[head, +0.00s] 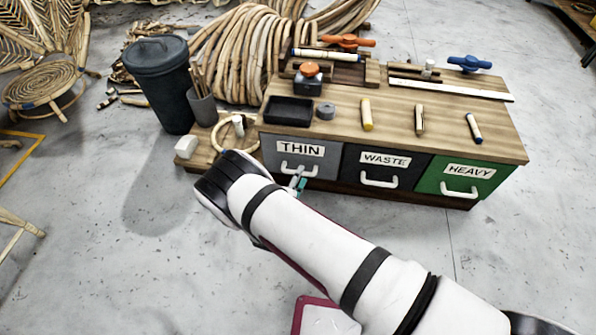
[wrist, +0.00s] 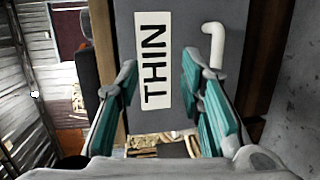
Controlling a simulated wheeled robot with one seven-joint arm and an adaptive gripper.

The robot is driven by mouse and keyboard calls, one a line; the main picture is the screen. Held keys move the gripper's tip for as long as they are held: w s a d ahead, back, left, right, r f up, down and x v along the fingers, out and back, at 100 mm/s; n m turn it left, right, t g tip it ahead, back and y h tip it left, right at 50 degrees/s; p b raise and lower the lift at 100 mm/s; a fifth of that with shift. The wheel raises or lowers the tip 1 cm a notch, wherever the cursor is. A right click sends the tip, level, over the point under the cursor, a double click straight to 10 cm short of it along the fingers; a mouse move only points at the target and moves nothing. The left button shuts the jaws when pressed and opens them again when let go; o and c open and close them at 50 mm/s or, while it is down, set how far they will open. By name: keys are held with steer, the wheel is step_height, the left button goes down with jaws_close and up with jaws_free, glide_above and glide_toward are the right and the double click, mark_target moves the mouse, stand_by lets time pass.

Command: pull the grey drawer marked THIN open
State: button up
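The grey drawer marked THIN (head: 322,167) is the left one of the cabinet's front. Its face looks flush with the drawers beside it. Its white handle (head: 298,167) sits under the label. My gripper (head: 300,186) is at the handle's lower edge in the head view, mostly hidden behind my arm. In the wrist view the drawer face (wrist: 184,20) is turned sideways, and my gripper (wrist: 162,95) is open with teal pads. The handle (wrist: 216,45) shows at upper right, partly hidden by the right finger. I cannot tell whether they touch. Nothing is between the fingers.
The black WASTE drawer (head: 385,168) and green HEAVY drawer (head: 462,178) are to the right, both shut. A dark bin (head: 160,85) and rattan coils (head: 235,50) stand behind left. Floor in front is clear.

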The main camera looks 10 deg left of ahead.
steer(key=s+a+f+n+y, duration=0.2)
steer(key=s+f+y, duration=0.15)
steer(key=f, duration=0.35)
steer(key=shift+h, duration=0.25)
steer(key=shift+w+d+f+b, duration=0.1)
steer(key=shift+w+f+b, duration=0.7)
steer(key=shift+w, duration=1.35)
steer(key=shift+w+a+f+b, duration=0.1)
steer(key=shift+w+f+b, duration=0.15)
steer(key=shift+w+b, duration=1.45)
steer(key=shift+w+d+f+b, duration=0.1)
steer(key=shift+w+f+b, duration=0.45)
steer(key=shift+w, duration=2.05)
jaws_close()
